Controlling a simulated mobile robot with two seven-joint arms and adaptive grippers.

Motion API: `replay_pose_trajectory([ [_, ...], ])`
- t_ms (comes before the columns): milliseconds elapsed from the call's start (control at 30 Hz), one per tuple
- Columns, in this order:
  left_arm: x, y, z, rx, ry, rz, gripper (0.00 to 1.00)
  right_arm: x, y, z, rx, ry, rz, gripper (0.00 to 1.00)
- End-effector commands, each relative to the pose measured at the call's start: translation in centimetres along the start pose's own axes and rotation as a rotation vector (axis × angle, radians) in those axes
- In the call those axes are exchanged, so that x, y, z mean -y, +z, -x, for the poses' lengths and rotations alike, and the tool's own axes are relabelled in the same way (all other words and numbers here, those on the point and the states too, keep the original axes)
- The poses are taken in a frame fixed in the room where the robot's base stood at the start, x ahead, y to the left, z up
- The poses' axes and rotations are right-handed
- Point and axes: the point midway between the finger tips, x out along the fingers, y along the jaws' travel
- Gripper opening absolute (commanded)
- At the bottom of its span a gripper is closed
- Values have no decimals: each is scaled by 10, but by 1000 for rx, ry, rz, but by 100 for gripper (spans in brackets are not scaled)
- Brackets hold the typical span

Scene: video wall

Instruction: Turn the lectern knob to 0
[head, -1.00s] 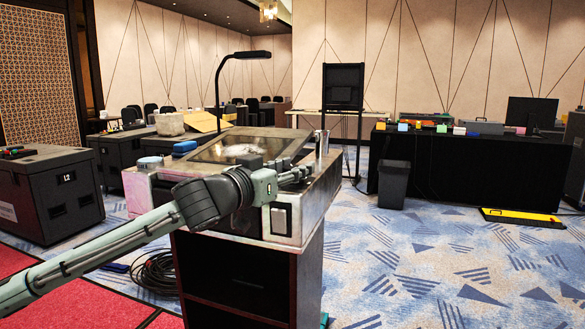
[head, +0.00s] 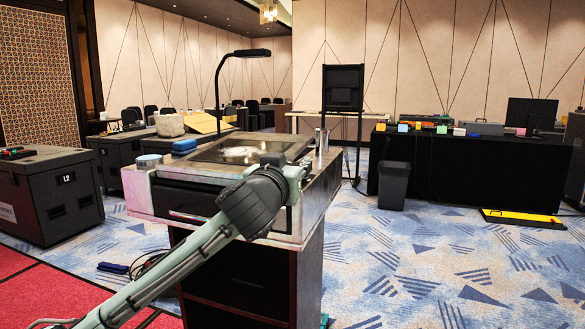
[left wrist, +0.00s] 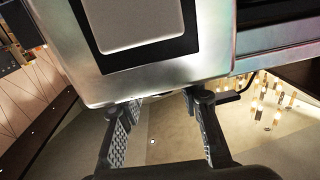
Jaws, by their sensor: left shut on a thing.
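The lectern (head: 150,195) stands in front of me, with a metal rim and a dark cabinet below. My left gripper (head: 294,172) is at the lectern's front right corner, mostly hidden behind my own wrist. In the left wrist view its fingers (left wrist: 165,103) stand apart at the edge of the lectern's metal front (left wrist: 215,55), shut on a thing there. The lectern knob does not show clearly, hidden at the fingertips, so I cannot read its setting. A large pale switch (left wrist: 130,18) in a black frame is beside the fingers. My right gripper is not in view.
A gooseneck lamp (head: 246,54) rises behind. A black bin (head: 393,186) and draped table (head: 450,170) stand right. Cables (head: 150,265) lie on the floor at left.

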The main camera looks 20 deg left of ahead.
Motion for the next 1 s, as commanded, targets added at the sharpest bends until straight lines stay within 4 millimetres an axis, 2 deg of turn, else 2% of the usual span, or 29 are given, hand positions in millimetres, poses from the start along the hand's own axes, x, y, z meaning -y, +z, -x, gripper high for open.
replay_pose_trajectory([
  [33,-4,2,0,4,-40,8,5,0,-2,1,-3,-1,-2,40],
  [500,-3,4,-1,9,-463,1,5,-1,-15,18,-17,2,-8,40],
  [733,-2,4,0,7,-604,-2,5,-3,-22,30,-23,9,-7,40],
  [1000,-1,2,0,4,-689,-4,5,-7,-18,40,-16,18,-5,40],
])
